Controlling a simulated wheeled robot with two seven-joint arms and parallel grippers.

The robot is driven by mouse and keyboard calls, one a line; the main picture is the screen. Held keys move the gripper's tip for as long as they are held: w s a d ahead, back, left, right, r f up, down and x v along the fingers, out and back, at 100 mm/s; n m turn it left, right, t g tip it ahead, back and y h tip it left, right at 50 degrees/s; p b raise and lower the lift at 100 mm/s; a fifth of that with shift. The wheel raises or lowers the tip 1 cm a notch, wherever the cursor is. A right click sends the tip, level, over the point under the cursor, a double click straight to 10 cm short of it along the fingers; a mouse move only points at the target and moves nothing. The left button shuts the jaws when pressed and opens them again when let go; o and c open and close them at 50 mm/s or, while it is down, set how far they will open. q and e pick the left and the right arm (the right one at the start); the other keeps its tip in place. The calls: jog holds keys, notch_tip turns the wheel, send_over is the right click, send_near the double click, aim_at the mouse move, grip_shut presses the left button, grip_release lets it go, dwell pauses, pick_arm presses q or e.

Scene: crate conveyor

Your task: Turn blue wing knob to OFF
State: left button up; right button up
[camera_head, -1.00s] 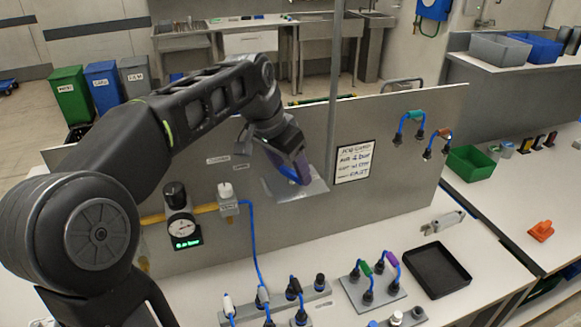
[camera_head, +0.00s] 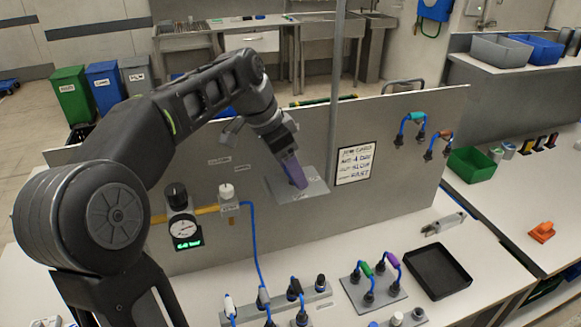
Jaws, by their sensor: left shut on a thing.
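The light grey plate (camera_head: 318,187) of the wing knob is on the upright grey panel, left of the job card. My left gripper (camera_head: 293,178) comes in from the upper left and is shut at the plate, with its purple-tinted fingers around the place of the blue wing knob. The fingers hide the knob, so its angle and the plate's markings cannot be read. My right gripper is not in view.
The job card (camera_head: 355,162) is right of the plate. A gauge (camera_head: 184,231) with a green display and a white knob (camera_head: 227,191) are on the panel at left. Plugs with blue cables, a black tray (camera_head: 437,271) and a green bin (camera_head: 471,165) stand on the benches.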

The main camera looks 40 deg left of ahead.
pick_arm(q)
jog(key=o, duration=1.4)
